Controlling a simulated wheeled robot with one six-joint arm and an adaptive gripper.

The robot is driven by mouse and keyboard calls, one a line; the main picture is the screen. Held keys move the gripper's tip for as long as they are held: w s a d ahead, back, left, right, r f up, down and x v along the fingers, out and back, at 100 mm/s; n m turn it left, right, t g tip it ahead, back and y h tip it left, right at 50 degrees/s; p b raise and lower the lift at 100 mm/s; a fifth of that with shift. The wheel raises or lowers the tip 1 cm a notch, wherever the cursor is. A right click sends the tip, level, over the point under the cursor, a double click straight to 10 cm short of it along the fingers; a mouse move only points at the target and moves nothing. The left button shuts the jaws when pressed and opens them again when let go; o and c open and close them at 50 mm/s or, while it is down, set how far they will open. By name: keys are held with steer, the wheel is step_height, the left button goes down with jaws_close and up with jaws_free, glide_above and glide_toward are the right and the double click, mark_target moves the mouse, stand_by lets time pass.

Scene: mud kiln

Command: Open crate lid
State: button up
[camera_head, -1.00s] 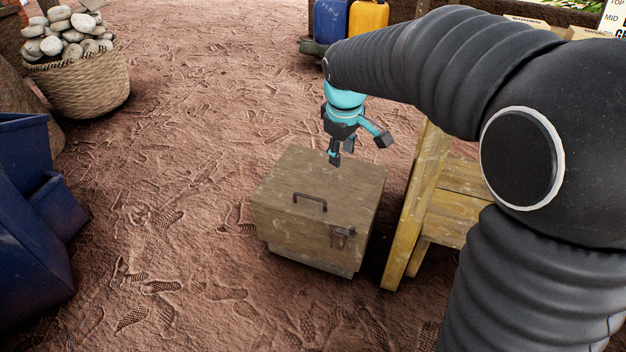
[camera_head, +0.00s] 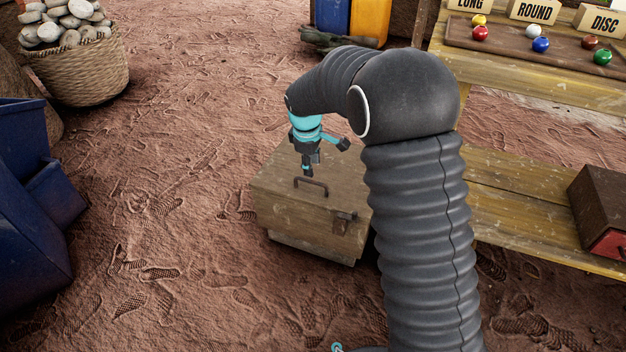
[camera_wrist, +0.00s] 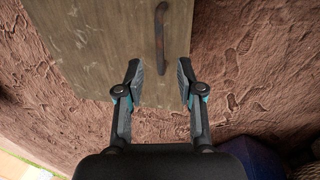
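A wooden crate (camera_head: 290,222) stands on the ground with its lid (camera_head: 278,180) closed. A dark bar handle (camera_head: 311,188) is on the lid and a metal latch (camera_head: 343,221) is on the front. My gripper (camera_head: 308,172) is above the lid, just behind the handle in the head view. In the wrist view my gripper (camera_wrist: 160,82) is open and empty, its two fingers spread apart. The rusty handle (camera_wrist: 160,40) lies beyond the fingertips there, near the lid's edge. I cannot tell the exact height above it.
A yellow wooden table (camera_head: 490,200) stands right of the crate, with a tray of coloured balls (camera_head: 560,48) and a dark box (camera_head: 600,208). Blue bins (camera_head: 30,210) and a basket of stones (camera_head: 85,70) are at the left. The ground left of the crate is free.

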mark_target(313, 183)
steer(key=f, duration=0.2)
steer(key=w+f, duration=0.1)
steer(key=f, duration=0.3)
steer(key=shift+w+d+f+b, duration=0.15)
steer(key=shift+d+f+b, duration=0.1)
steer(key=shift+f+b, duration=0.15)
steer(key=shift+c, duration=0.2)
jaws_close()
